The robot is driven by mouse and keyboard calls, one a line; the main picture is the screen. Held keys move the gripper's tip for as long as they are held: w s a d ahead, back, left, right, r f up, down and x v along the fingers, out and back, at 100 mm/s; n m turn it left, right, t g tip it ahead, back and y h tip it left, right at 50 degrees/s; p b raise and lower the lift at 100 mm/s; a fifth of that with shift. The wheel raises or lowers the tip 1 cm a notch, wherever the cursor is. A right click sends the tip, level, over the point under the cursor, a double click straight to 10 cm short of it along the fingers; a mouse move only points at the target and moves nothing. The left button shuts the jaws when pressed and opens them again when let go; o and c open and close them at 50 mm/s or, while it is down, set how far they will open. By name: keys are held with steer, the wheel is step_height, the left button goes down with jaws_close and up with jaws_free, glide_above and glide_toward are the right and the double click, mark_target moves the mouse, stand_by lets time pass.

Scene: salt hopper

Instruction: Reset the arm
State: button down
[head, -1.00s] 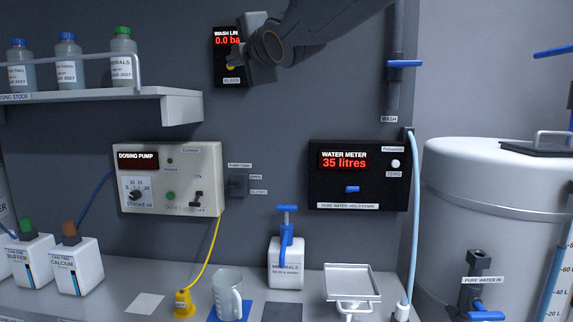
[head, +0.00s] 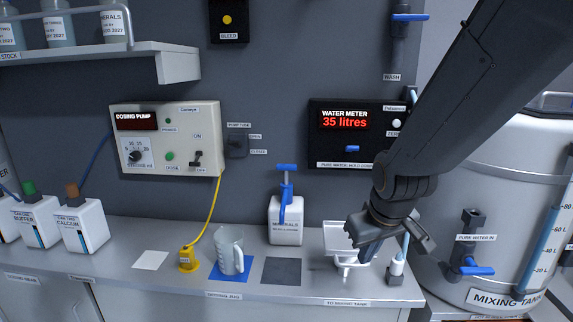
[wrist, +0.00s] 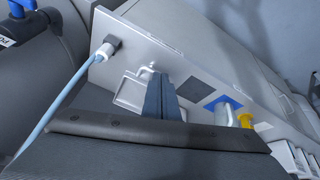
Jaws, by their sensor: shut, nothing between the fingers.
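My gripper (head: 392,241) hangs in front of the bench at the right, near the white tray (head: 337,238) and left of the mixing tank. It is shut and empty. In the wrist view the closed fingers (wrist: 161,101) point at the bench, with the tray (wrist: 131,92) behind them. My forearm crosses the upper right of the head view and covers part of the tank and the edge of the water meter's panel.
The mixing tank (head: 512,190) stands at the right, with a blue-handled valve (head: 470,262). The water meter (head: 345,140) reads 35 litres. A jug (head: 229,250) stands on a blue mat, left of a dark square (head: 284,271). The dosing pump (head: 155,140) is on the wall.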

steer(key=s+d+f+m+g, duration=0.2)
steer(key=s+f+m, duration=0.15)
steer(key=s, duration=0.35)
step_height(320, 180, down, 13)
steer(key=s+g+b, duration=0.1)
steer(key=b, duration=0.9)
steer(key=shift+g, duration=0.4)
